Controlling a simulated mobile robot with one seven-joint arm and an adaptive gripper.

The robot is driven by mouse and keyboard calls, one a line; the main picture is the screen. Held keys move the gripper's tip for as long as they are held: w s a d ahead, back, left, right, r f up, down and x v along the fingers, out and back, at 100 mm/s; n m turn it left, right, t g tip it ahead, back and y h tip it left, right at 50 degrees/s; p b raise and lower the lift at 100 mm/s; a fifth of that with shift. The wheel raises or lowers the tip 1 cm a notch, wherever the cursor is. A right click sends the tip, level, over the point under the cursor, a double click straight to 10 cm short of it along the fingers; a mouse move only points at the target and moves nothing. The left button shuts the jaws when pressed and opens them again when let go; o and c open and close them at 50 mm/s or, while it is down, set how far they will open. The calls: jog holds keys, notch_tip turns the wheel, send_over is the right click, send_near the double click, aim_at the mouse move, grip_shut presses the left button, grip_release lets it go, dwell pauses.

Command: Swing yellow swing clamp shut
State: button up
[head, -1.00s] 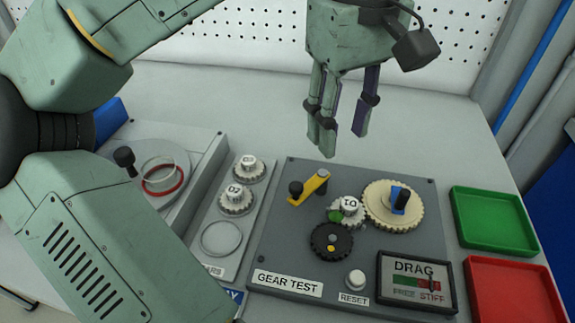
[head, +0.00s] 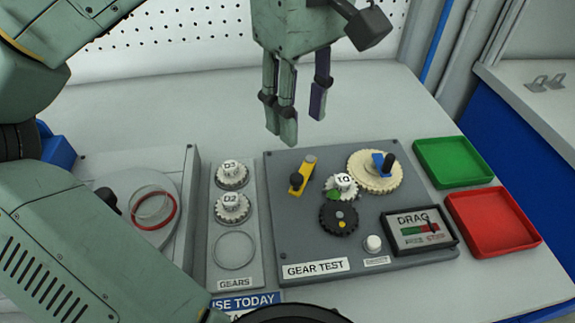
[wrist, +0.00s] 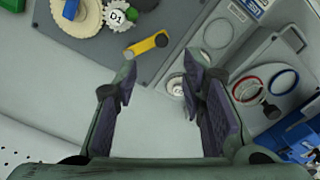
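The yellow swing clamp (head: 305,172) is a short yellow bar with a black knob at its near end, on the grey gear test board (head: 290,215). Its bar lies left of the white D1 gear (head: 342,186), apart from the gears. It also shows in the wrist view (wrist: 147,44). My gripper (head: 302,125) is open and empty, above and behind the clamp near the board's back edge. In the wrist view my gripper's fingers (wrist: 158,82) are spread apart, with the clamp beyond their tips and between them.
A tan gear (head: 362,172) with a blue-and-black handle and a black gear (head: 328,220) are on the board, with a drag gauge (head: 405,240). A gear rack (head: 218,265) stands left. Green (head: 420,165) and red (head: 460,225) trays stand right. The table behind the board is clear.

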aim_at(297, 177)
jog(key=shift+s+a, duration=0.1)
notch_tip(297, 177, down, 11)
jog(key=shift+r+p, duration=0.1)
jog(key=shift+p, duration=0.4)
grip_shut()
dwell(0.4)
dwell(0.4)
